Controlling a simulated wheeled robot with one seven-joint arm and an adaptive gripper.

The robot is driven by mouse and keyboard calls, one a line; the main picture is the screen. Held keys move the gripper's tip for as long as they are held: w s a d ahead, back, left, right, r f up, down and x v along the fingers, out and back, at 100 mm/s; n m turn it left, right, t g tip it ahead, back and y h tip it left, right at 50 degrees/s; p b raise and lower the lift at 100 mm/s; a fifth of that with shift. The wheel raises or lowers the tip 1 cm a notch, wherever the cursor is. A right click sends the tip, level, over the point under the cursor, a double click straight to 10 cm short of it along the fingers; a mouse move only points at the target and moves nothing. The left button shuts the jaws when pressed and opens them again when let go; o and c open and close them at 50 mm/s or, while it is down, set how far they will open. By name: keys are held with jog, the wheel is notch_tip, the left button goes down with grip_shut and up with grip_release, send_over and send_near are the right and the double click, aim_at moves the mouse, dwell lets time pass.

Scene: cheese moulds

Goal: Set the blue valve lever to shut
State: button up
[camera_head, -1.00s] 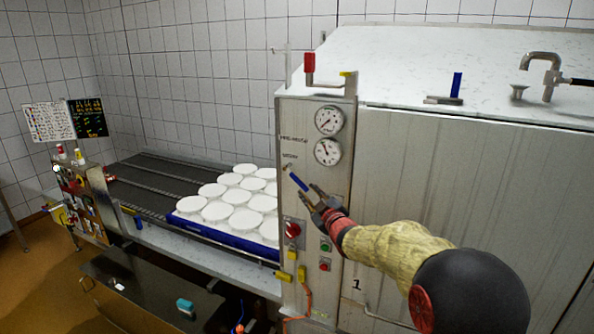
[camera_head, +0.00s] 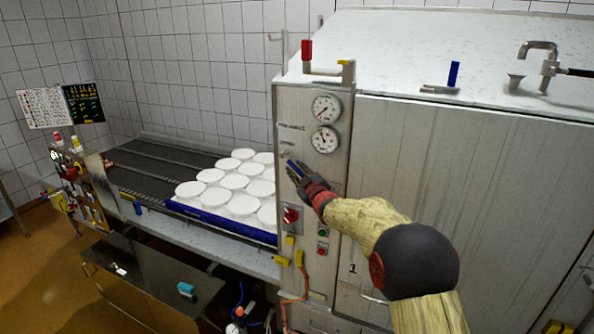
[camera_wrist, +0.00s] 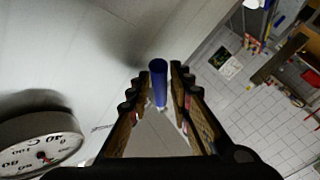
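The blue valve lever (camera_head: 294,168) is on the steel control panel (camera_head: 309,103), below the two gauges. It slants down to the right, and its lower end is hidden by my gripper (camera_head: 299,175). In the wrist view the lever (camera_wrist: 158,84) stands between the two fingers of my gripper (camera_wrist: 160,76). The fingers are apart, one on each side of it, with narrow gaps that make contact hard to judge.
Pressure gauges (camera_head: 325,108) sit above the lever; a red rotary switch (camera_head: 290,215) and push buttons (camera_head: 322,232) sit below. Another blue lever (camera_head: 453,74) is on the vat top. White moulds (camera_head: 243,205) lie left of the panel.

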jog(key=c, duration=0.4)
grip_shut()
dwell(0.4)
